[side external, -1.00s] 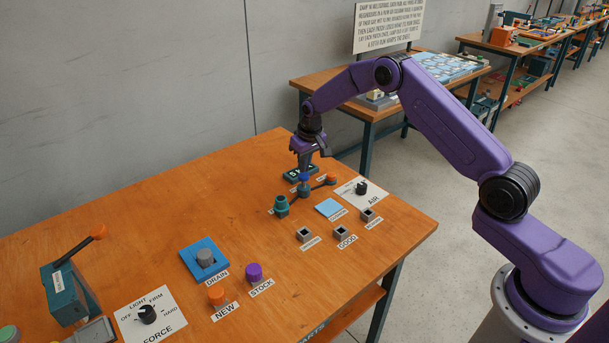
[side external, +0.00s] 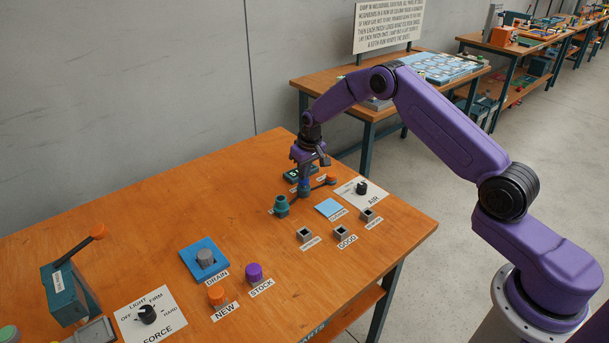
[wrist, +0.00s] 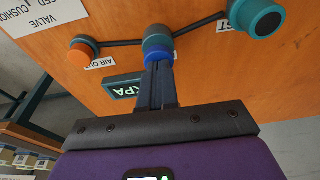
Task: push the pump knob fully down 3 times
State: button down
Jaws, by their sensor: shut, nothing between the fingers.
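The likely pump knob is a blue knob (side external: 304,184) on a short teal cylinder (side external: 304,193) at the far part of the bench; no label for it is readable. In the wrist view the blue knob (wrist: 158,54) shows just past my fingertips, partly covered by them. My gripper (side external: 305,177) is shut and points down from above, with its tips at the top of the knob. In the wrist view the shut fingers of my gripper (wrist: 157,66) hold nothing. The tips appear to touch the knob, but the exact contact is hidden.
Dark pipes link the cylinder to an orange knob (side external: 331,179) on the right and a teal fitting (side external: 281,206) on the left. A KPA display (wrist: 125,88) sits close behind. The AIR dial (side external: 361,188) is to the right. Open bench lies left.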

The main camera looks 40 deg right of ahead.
jog(key=shift+f, duration=0.6)
jog(key=shift+r, duration=2.6)
notch_tip(320, 180, up, 5)
jog(key=shift+f, duration=3.05)
jog(key=shift+f, duration=0.35)
